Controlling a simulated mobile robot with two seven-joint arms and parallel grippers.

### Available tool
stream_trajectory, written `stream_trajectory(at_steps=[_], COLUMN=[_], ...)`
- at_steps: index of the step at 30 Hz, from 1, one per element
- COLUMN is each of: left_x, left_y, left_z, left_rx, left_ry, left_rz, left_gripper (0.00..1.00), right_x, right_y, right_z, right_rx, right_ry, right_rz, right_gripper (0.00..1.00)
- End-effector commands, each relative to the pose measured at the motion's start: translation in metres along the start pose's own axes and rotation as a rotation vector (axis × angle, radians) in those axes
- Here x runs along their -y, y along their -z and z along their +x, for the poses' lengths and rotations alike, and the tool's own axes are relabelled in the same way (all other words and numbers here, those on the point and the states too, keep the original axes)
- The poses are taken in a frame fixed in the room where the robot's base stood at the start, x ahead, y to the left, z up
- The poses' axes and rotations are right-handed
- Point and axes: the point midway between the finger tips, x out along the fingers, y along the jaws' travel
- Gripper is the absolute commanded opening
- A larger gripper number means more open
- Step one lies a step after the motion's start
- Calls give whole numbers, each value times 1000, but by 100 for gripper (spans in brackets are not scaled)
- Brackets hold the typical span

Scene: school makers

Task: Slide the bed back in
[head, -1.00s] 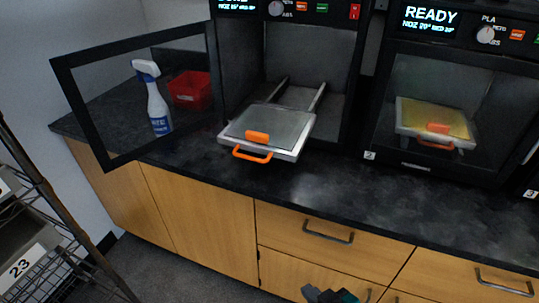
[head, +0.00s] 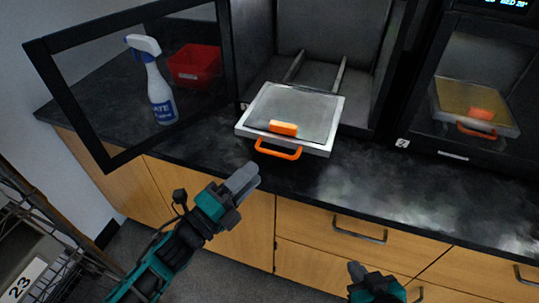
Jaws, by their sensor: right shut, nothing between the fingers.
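The print bed (head: 292,113) is a grey plate with a pale metal frame. It sticks out of the open printer chamber (head: 330,48), past the front opening and over the counter. Two rails (head: 337,76) run behind it into the chamber. An orange handle (head: 278,152) is on its front edge, with an orange block (head: 284,128) just behind. My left gripper (head: 243,179) is below and left of the handle, apart from it, with its fingers together and empty. My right gripper (head: 356,268) is at the bottom edge, low before the drawers, shut and empty; part of it is cut off.
The printer's framed glass door (head: 107,158) stands swung open to the left. Behind its glass are a spray bottle (head: 158,95) and a red bin (head: 193,66). A second, closed printer (head: 449,140) stands at the right. A wire rack (head: 62,255) is at lower left.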

Motion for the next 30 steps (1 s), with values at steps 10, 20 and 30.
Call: stream_trajectory(at_steps=[10,20,30], left_x=[0,-1,-1], left_y=[0,0,0], left_z=[59,68,68], left_rx=[2,2,2], left_ry=[-1,-3,-2], left_rz=[-2,-2,-2], left_gripper=[35,35,12], right_x=[0,0,0], right_y=[2,2,2], right_z=[-1,-1,-2], right_rx=[0,0,0], right_ry=[-1,-1,-1], right_rz=[0,0,1], right_gripper=[0,0,0])
